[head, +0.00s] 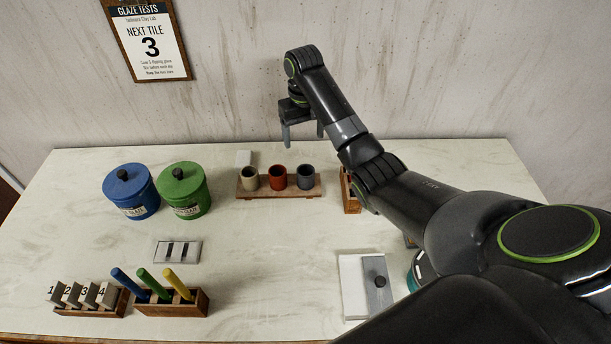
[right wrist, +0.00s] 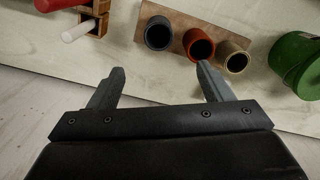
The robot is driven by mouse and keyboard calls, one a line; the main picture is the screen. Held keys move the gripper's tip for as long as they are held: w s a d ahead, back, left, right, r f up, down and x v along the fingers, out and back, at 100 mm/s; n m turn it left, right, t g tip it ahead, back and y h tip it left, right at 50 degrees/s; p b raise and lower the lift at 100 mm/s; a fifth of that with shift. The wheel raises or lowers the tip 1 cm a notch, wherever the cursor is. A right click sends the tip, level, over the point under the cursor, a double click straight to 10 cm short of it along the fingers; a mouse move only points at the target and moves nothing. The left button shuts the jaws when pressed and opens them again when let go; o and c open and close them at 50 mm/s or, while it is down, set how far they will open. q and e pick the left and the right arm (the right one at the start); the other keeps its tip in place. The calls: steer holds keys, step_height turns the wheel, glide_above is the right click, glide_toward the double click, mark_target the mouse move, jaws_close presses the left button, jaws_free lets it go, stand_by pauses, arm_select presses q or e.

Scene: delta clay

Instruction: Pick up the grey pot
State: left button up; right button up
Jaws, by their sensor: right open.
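The grey pot (head: 309,178) is a small dark blue-grey cup at the right end of a wooden rack (head: 246,193), beside a red-brown pot (head: 278,178) and a beige pot (head: 250,179). In the right wrist view the grey pot (right wrist: 158,34) is upright with its dark mouth showing, just beyond the fingertips. My right gripper (head: 303,138) is open and empty, behind and above the rack; in the right wrist view its two fingers (right wrist: 160,68) are spread and point toward the grey pot, apart from it. My left gripper is not in view.
A blue jar (head: 133,198) and a green jar (head: 184,199) stand left of the rack. A wooden holder (head: 351,200) stands close to its right, partly hidden by my arm. Numbered tiles (head: 88,294) and a holder of coloured tools (head: 172,308) are at front left.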

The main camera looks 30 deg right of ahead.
steer(key=b, duration=0.6)
glide_above(306, 177)
steer(key=w+d, duration=0.1)
steer(key=w, duration=0.2)
step_height(306, 177, down, 6)
steer(key=f, duration=0.1)
step_height(306, 177, down, 3)
steer(key=shift+s+r, duration=0.1)
steer(key=f, duration=0.1)
steer(key=f+p, duration=0.1)
steer(key=f, duration=0.1)
steer(key=f+p, duration=0.1)
steer(key=f, duration=0.1)
steer(key=shift+s+f, duration=0.2)
steer(key=shift+s, duration=0.1)
steer(key=shift+f, duration=0.35)
steer(key=shift+c, duration=0.3)
steer(key=shift+d, duration=0.1)
steer(key=c, duration=1.1)
steer(key=shift+o, duration=0.2)
